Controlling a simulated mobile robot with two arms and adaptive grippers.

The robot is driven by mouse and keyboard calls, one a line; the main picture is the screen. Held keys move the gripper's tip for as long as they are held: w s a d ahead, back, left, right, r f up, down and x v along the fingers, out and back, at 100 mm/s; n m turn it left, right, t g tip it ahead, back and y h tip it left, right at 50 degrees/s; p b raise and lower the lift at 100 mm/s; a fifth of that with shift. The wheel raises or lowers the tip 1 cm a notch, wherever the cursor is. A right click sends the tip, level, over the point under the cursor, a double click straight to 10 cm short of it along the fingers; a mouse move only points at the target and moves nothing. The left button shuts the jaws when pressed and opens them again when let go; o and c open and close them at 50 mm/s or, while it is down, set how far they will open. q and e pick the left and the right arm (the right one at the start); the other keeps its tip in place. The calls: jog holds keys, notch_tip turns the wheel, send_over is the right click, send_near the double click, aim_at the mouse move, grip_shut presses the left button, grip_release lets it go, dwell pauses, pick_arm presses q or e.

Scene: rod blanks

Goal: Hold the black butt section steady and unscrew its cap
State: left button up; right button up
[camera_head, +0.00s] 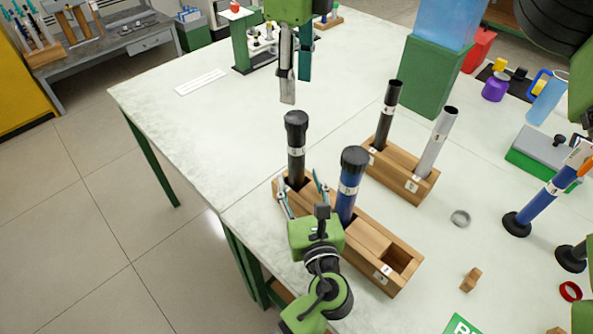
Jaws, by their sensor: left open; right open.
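The black butt section (296,165) stands upright in the left end of the front wooden block (345,238). Its wide black cap (296,121) is on top, and a pale label band is below it. My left gripper (301,183) is open, its fingers spread about the section's lower part near the block. I cannot tell whether they touch it. My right gripper (296,92) is open and empty, pointing down, and appears just above the cap in the picture, apart from it.
A blue capped section (347,192) stands close to the right in the same block. A second wooden block (407,182) behind holds a black tube (388,115) and a grey tube (436,143).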

aim_at(298, 175)
pick_arm(q)
jog(key=x, duration=0.3)
jog(key=shift+w+r, duration=0.2)
jog(key=shift+w+a+f, duration=0.1)
jog(key=shift+w+f, duration=0.05)
jog(key=shift+w, duration=0.35)
jog(key=shift+s, duration=0.1)
grip_shut()
